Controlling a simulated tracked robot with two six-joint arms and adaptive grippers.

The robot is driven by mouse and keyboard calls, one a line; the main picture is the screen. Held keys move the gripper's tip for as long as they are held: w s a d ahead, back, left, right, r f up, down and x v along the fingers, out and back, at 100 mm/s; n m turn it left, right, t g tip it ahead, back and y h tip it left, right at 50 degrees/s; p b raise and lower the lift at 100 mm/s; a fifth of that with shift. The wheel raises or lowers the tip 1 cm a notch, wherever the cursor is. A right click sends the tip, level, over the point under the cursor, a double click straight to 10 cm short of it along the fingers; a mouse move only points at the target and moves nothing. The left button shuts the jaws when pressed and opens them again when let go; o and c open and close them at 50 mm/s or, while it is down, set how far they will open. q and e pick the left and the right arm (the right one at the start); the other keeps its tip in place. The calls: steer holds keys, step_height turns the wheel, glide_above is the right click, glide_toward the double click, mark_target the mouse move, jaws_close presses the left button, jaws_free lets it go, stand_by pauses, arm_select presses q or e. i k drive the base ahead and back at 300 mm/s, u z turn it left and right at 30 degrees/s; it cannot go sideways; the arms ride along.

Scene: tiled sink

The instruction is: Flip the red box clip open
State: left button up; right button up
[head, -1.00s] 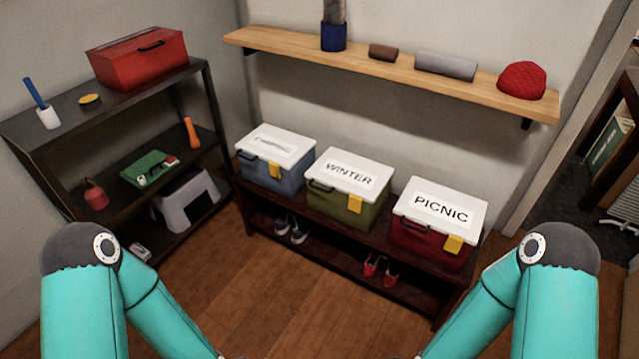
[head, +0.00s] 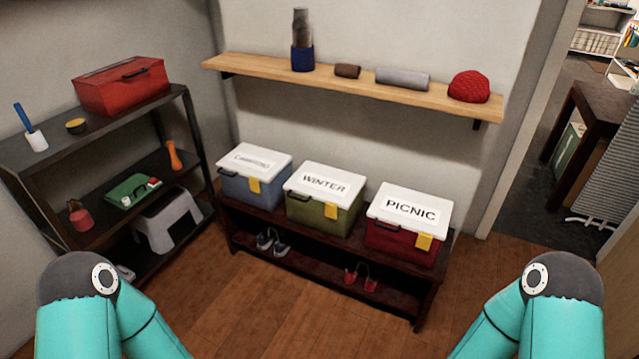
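The red box (head: 400,241) has a white lid labelled PICNIC and stands at the right end of a dark low bench. Its yellow clip (head: 424,242) is on the front face toward the right and lies flat over the lid's edge, looking closed. Both of my teal arms show only by their upper links at the lower left and lower right. My grippers are below the picture, away from the box.
A blue box (head: 240,188) and a green WINTER box (head: 310,214) stand left of it on the bench (head: 427,283). Shoes sit on its lower shelf. A dark shelf unit (head: 25,160) holds a red toolbox (head: 118,92). Wooden floor in front is clear; a doorway is at right.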

mark_target(425, 241)
steer(key=z, duration=0.05)
steer(key=i, duration=0.9)
steer(key=u, duration=0.15)
